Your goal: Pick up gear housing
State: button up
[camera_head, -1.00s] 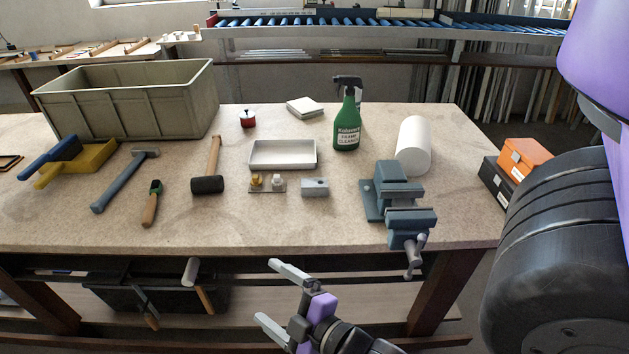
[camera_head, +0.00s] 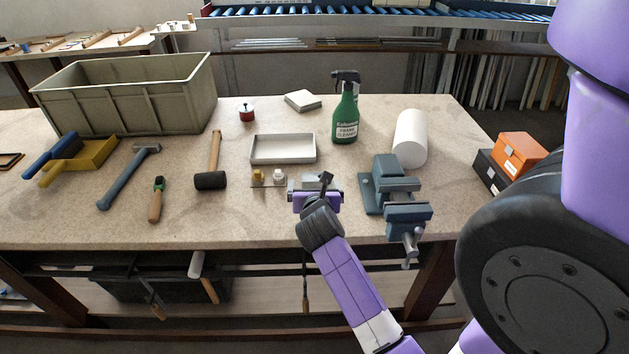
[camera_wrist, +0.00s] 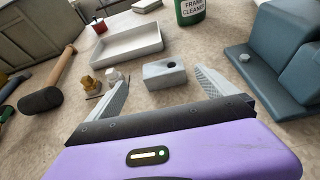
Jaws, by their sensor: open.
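The gear housing, a small grey block with a dark round hole in its top (camera_wrist: 165,73), lies on the bench in the wrist view. It sits between my two open fingers and a little beyond them, with visible room on both sides. In the head view my gripper (camera_head: 315,183) is over the bench and hides most of the block. In the wrist view my gripper (camera_wrist: 163,92) is open, with its fingers spread and nothing held between them.
A small plate with brass and white fittings (camera_wrist: 103,80) is close by my left finger. A blue-grey vise (camera_head: 397,190) stands to the right. A white tray (camera_head: 283,149) lies behind the block. A mallet (camera_head: 211,180) and a spray bottle (camera_head: 345,115) are farther off.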

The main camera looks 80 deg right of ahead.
aim_at(315, 179)
jog(key=shift+d+f, duration=0.15)
jog(key=shift+d, duration=0.1)
jog(key=x, duration=0.7)
jog(key=shift+s+d+f, duration=0.1)
jog(key=shift+f, duration=0.15)
jog(key=shift+c, duration=0.5)
jog(key=shift+r, duration=0.1)
jog(key=c, duration=1.9)
jog(key=shift+o, duration=0.2)
jog(key=shift+r, duration=0.15)
notch_tip(315, 179, up, 20)
jog(key=p, duration=0.1)
jog(key=shift+p, duration=0.35)
